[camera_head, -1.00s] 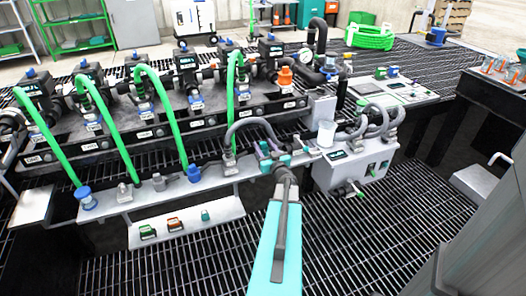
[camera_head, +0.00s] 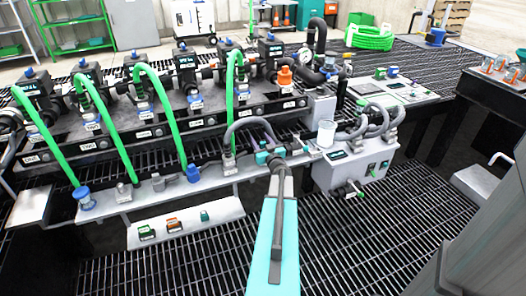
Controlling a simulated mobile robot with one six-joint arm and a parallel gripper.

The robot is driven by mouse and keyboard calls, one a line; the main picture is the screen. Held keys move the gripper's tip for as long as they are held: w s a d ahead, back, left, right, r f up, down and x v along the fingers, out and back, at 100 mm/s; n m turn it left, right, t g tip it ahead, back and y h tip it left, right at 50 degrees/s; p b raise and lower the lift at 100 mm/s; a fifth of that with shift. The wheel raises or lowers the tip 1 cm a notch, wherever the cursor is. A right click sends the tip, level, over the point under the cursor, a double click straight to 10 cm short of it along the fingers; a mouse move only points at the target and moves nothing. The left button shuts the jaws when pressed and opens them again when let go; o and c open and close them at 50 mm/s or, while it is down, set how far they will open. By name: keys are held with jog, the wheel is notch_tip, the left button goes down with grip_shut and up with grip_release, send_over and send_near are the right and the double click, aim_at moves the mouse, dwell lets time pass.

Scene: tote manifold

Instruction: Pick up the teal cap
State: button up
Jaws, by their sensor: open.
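My teal arm reaches up from the bottom middle. My gripper (camera_head: 271,146) is at its far end, over the grey rail (camera_head: 236,176) near the base of a grey curved hose (camera_head: 243,122). It is open, but its fingers are small and partly hidden by my wrist. A small teal piece (camera_head: 204,215) lies at the right of the pale tray (camera_head: 222,208), apart from my gripper and to its lower left. I cannot tell for sure whether this is the teal cap. Teal parts also show around my wrist, where I cannot separate a cap from my own arm.
Green hoses (camera_head: 168,110) arch from the black valve row down to the rail. A blue fitting (camera_head: 84,198) and grey fittings stand on the rail. A grey box (camera_head: 350,172) with a white cup (camera_head: 326,134) is to the right. Open dark grating lies in front.

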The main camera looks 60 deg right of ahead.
jog(key=shift+c, duration=0.4)
grip_shut()
jog(key=shift+r, duration=0.1)
notch_tip(320, 180, up, 18)
jog(key=p, duration=0.5)
jog(key=shift+p, duration=0.35)
dwell(0.3)
